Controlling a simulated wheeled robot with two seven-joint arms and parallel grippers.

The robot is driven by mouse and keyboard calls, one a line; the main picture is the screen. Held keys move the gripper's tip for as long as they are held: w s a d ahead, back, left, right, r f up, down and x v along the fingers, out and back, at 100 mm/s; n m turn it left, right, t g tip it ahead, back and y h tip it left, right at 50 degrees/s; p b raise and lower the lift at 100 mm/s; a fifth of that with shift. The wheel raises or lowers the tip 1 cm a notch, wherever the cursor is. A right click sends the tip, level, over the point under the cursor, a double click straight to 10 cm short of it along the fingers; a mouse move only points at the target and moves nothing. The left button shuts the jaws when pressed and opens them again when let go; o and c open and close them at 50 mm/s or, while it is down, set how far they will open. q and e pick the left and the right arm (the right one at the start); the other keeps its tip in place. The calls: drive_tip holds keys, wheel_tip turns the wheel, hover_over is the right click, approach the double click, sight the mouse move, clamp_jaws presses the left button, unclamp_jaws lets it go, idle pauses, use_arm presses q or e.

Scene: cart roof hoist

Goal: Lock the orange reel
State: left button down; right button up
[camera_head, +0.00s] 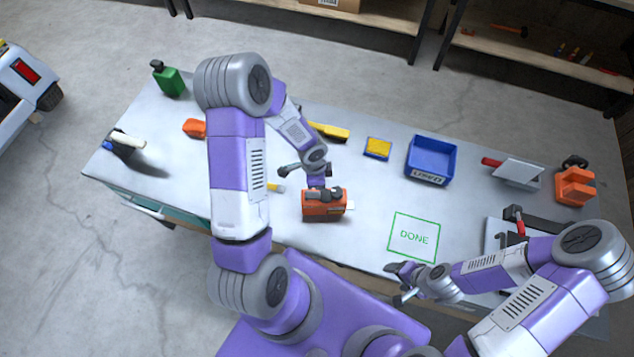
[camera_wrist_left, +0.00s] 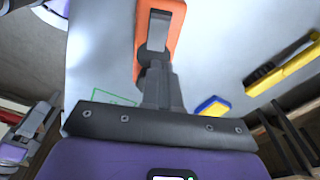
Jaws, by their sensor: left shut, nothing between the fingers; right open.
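The orange reel (camera_head: 323,212), a small boxy unit with dark parts on its top, stands on the table left of the green DONE outline. My left gripper (camera_head: 322,188) is right at its top, its fingertips hard to separate from the dark parts. In the left wrist view the orange body (camera_wrist_left: 172,28) lies just beyond the left fingers (camera_wrist_left: 154,66), which are shut together with nothing between them; whether they touch the reel I cannot tell. My right gripper (camera_head: 396,284) is open and empty near the table's front edge, below the DONE outline.
The DONE outline (camera_head: 413,237) is bare. A blue bin (camera_head: 432,160) and a yellow-blue block (camera_head: 378,147) stand behind. An orange clamp-like object (camera_head: 575,187) and a grey-bladed tool (camera_head: 515,173) are at the right. A green bottle (camera_head: 169,80) stands at the far left corner.

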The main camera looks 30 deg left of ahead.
use_arm(q)
wheel_tip(320, 180, up, 11)
drive_tip(key=w+d+p, duration=0.1)
drive_tip(key=shift+d+f, duration=0.2)
drive_tip(key=shift+d, duration=0.2)
